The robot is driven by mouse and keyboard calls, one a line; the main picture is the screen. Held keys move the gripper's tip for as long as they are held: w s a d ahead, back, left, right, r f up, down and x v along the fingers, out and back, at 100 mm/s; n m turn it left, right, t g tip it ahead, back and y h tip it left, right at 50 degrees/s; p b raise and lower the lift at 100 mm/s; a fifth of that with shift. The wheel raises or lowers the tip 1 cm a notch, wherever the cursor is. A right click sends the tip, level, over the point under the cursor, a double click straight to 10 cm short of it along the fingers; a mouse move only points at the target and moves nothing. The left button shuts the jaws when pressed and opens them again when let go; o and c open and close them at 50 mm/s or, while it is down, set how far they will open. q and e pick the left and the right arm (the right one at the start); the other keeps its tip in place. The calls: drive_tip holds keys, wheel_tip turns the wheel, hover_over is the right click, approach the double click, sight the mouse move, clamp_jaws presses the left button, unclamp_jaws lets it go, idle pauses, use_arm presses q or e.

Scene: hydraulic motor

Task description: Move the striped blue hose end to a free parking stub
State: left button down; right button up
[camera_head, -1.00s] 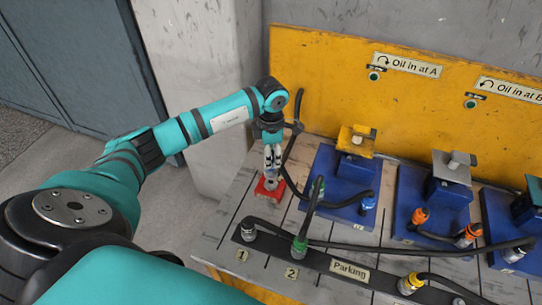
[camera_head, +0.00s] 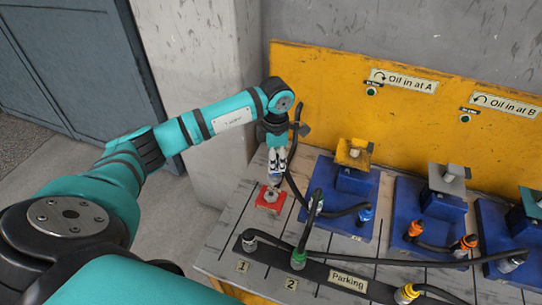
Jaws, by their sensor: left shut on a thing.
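My left gripper (camera_head: 277,163) points down over a red block (camera_head: 265,204) with a grey stub (camera_head: 271,192) at the left end of the bench. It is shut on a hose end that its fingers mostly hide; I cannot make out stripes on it. My right gripper is not in view.
A yellow hose end (camera_head: 406,293) sits farther right on the strip. Blue bases with orange fittings (camera_head: 415,229) stand to the right. Dark hoses cross above the strip. A yellow back panel (camera_head: 330,90) rises behind the bench.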

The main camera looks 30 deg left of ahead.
use_arm(q)
drive_tip(key=s+d+b, duration=0.1)
drive_tip(key=d+b, duration=0.3)
drive_tip(key=d, duration=2.4)
drive_tip(key=shift+s+d, duration=0.25)
drive_tip(key=shift+d, duration=0.15)
drive_tip(key=shift+a, duration=0.1)
